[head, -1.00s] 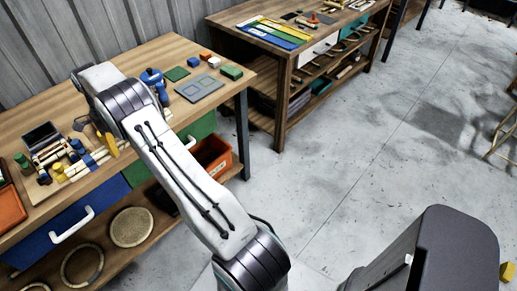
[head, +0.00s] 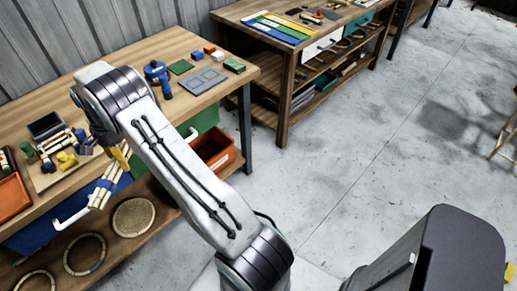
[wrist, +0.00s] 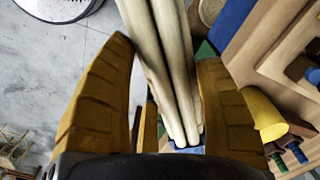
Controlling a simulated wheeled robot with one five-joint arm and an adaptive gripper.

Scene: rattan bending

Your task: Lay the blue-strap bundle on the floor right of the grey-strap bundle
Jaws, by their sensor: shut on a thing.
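The blue-strap bundle (head: 104,188), several pale rattan poles, hangs tilted in front of the workbench's blue drawer in the head view. My gripper (head: 120,156) is shut on it, with its yellow fingers partly hidden by my arm. In the wrist view the pale poles (wrist: 168,60) run between the two yellow fingers (wrist: 172,110), and a little blue shows at their lower end. I cannot make out the grey-strap bundle in either view.
The workbench (head: 150,50) holds a tray with yellow and blue pieces, a blue tool (head: 157,75) and small blocks. An orange bin (head: 214,150) and woven discs (head: 133,217) sit beneath. A second bench (head: 285,75) stands behind. Grey floor (head: 350,140) is clear at the centre right.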

